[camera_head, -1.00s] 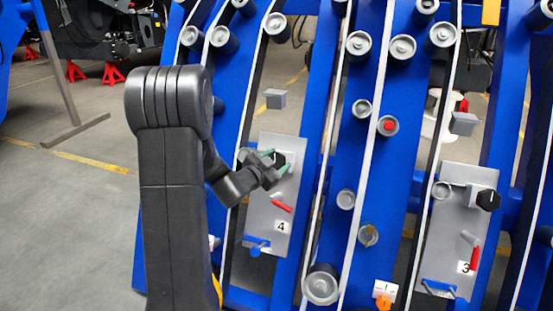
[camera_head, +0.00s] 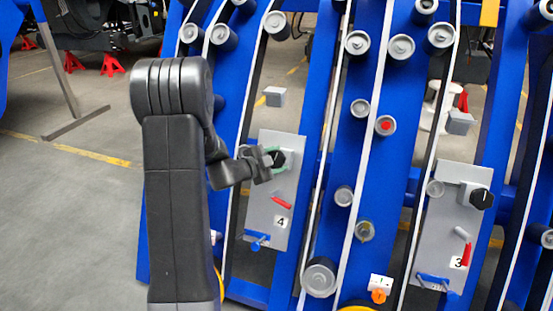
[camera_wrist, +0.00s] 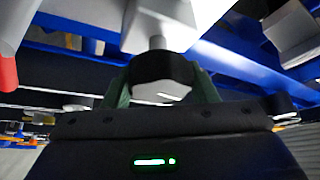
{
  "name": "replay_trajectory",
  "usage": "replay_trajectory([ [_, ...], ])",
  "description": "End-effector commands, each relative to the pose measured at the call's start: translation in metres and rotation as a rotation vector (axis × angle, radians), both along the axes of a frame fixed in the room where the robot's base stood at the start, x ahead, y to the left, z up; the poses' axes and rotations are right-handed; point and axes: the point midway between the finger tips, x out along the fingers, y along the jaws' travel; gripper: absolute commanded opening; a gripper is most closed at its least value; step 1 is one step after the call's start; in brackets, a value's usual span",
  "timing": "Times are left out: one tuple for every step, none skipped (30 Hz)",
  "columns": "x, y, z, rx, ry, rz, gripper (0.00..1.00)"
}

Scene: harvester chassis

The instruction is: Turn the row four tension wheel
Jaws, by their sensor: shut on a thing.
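The row four plate (camera_head: 268,220) is a grey panel marked 4 on a blue frame in the head view. Its tension wheel (camera_head: 278,159) is a small black knob near the top of the plate. My gripper (camera_head: 275,160) is at the knob, with its green fingers on either side of it. In the wrist view the black knob (camera_wrist: 163,70) sits between the two green fingers of my gripper (camera_wrist: 162,88), on a grey shaft and block. The fingers are shut on the knob. The knob's far side is hidden.
A red handle (camera_head: 281,202) and a blue lever (camera_head: 257,241) are on the plate below the knob. A similar plate marked 3 (camera_head: 447,225) with its own black knob (camera_head: 481,198) is at the right. Grey rollers (camera_head: 320,277) stick out between them. Open floor lies at the left.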

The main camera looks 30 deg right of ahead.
Motion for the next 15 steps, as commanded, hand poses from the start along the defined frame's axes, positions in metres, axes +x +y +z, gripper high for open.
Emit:
replay_trajectory([
  [-0.0002, -0.0002, 0.0000, 0.000, -0.001, -0.001, 0.30],
  [-0.0002, -0.0002, -0.0001, 0.000, -0.001, -0.001, 0.30],
  [-0.0002, -0.0002, -0.0001, 0.000, -0.001, -0.001, 0.30],
  [-0.0002, -0.0002, -0.0001, 0.000, -0.001, -0.001, 0.30],
  [-0.0002, -0.0002, -0.0001, 0.000, -0.001, -0.001, 0.30],
  [-0.0002, -0.0002, -0.0001, 0.000, -0.001, -0.001, 0.30],
  [-0.0002, -0.0002, -0.0001, -0.001, 0.000, -0.001, 0.30],
  [-0.0002, -0.0002, -0.0001, -0.001, 0.000, -0.001, 0.55],
  [-0.0002, -0.0002, -0.0001, -0.001, 0.000, -0.001, 0.62],
  [-0.0002, -0.0002, -0.0001, -0.001, 0.000, -0.001, 0.68],
  [-0.0002, -0.0002, -0.0001, -0.001, 0.000, -0.001, 0.74],
  [-0.0002, -0.0002, -0.0001, -0.001, 0.000, -0.001, 0.75],
  [-0.0002, -0.0002, -0.0001, -0.001, 0.000, -0.001, 0.75],
  [-0.0002, -0.0002, -0.0001, -0.001, 0.000, -0.001, 0.75],
  [-0.0002, -0.0002, -0.0001, -0.001, 0.000, 0.001, 0.75],
])
